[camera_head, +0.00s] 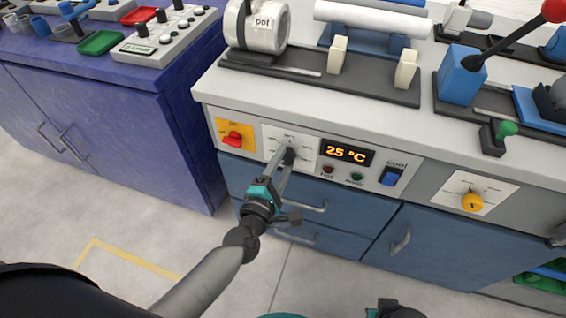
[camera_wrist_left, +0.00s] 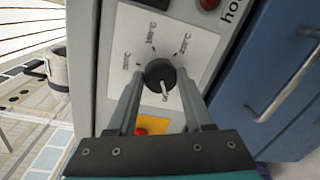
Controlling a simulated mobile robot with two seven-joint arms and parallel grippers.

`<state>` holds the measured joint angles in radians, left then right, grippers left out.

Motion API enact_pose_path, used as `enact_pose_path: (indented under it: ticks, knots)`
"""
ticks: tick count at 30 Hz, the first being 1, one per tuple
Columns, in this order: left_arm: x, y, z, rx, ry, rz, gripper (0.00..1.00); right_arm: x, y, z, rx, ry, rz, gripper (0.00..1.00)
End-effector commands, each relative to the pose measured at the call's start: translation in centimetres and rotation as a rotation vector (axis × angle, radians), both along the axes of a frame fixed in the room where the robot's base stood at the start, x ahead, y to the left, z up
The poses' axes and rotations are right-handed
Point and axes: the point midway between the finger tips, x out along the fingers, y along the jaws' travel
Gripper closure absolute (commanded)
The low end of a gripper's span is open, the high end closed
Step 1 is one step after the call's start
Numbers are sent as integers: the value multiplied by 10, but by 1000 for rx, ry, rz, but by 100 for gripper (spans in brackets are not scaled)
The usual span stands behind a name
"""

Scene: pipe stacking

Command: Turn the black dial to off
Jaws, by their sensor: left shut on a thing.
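The black dial (camera_head: 289,154) sits on a white label plate (camera_head: 272,141) on the front panel of the bench. My left gripper (camera_head: 284,160) reaches it from below, with its two grey fingers closed around the dial's sides. In the left wrist view the dial (camera_wrist_left: 160,75) is between the fingertips, and its white pointer mark points toward the gripper. Printed labels stand around the dial; the small text is hard to read. Of my right arm, only small teal and dark parts show at the bottom edge of the head view; its fingers are hidden.
Left of the dial is a red knob on an orange plate (camera_head: 249,134). Drawer handles (camera_head: 304,206) lie below.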

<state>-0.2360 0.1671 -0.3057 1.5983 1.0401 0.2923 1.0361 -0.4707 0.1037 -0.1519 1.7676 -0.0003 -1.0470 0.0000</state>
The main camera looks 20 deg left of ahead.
Motion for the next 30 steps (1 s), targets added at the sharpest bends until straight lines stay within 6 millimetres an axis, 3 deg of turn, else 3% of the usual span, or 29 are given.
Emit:
enact_pose_path:
  ticks: [10,11,18,26,30]
  knots:
    - [0,0,0,-8,1,1,100,0,0,0,0,0,0,100]
    - [0,0,0,-8,1,2,45,0,0,0,0,0,0,100]
    - [0,0,0,-6,0,0,19,0,0,0,0,-1,0,100]
    - [-1,0,0,-5,0,0,19,0,0,1,0,-2,0,100]
    - [-10,1,0,-4,3,0,19,1,0,2,1,-5,0,100]
